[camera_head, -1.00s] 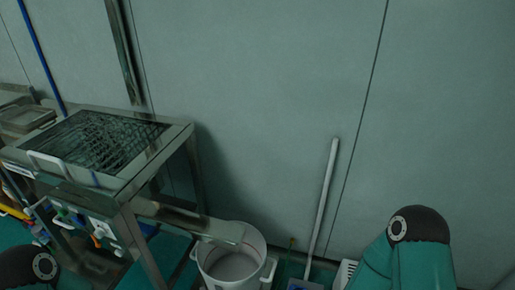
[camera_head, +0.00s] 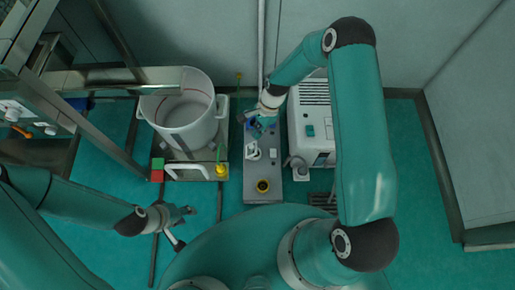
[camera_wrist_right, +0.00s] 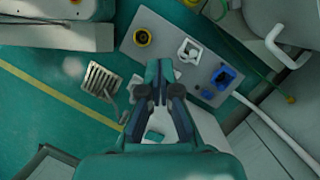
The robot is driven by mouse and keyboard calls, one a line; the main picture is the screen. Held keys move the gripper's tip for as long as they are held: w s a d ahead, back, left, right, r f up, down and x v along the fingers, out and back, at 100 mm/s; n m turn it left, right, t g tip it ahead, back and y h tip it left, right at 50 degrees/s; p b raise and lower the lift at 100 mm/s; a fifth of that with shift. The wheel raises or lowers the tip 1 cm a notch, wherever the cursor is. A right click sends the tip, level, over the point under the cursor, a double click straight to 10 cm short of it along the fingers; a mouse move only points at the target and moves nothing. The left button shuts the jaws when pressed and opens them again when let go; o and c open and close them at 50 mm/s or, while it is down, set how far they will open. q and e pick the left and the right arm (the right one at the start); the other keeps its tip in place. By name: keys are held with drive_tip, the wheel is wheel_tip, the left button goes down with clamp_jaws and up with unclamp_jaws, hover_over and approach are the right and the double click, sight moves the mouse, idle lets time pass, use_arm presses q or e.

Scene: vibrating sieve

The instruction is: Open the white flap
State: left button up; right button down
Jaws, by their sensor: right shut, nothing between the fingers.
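A small white fitting, which looks like the white flap (camera_head: 253,150), sits on a grey panel (camera_head: 262,170) in the head view. It also shows in the right wrist view (camera_wrist_right: 189,50) as a white frame with a dark middle; I cannot tell how far it is open. My right gripper (camera_head: 258,127) is over the panel's upper end, near a blue fitting (camera_wrist_right: 223,77). In the right wrist view its fingers (camera_wrist_right: 159,72) are shut and empty, apart from the white fitting. My left gripper (camera_head: 189,211) hangs at lower left, away from the panel; its finger gap is unclear.
A yellow and black knob (camera_head: 263,186) sits on the panel's near end. A white bucket (camera_head: 190,125) stands to the left on a base plate, and a white machine (camera_head: 310,145) to the right. A white pole (camera_head: 261,45) rises behind the panel. Green floor (camera_head: 420,180) is free at right.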

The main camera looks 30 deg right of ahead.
drive_tip(key=w+d+f+m+t+b, duration=0.1)
drive_tip(key=w+d+f+b, duration=0.3)
drive_tip(key=f+b, duration=0.25)
drive_tip(key=w+d+f+m+b, duration=0.2)
drive_tip(key=w+d+f+b, duration=0.25)
drive_tip(key=f, duration=0.25)
drive_tip(key=b, duration=0.8)
approach(256, 145)
wheel_tip(256, 145, down, 7)
drive_tip(key=d, duration=0.2)
drive_tip(key=a, duration=0.3)
drive_tip(key=shift+s+a+r+h, duration=0.1)
drive_tip(key=shift+s+a+h, duration=0.1)
drive_tip(key=shift+h, duration=0.1)
drive_tip(key=shift+a+b, duration=0.3)
drive_tip(key=shift+a, duration=0.25)
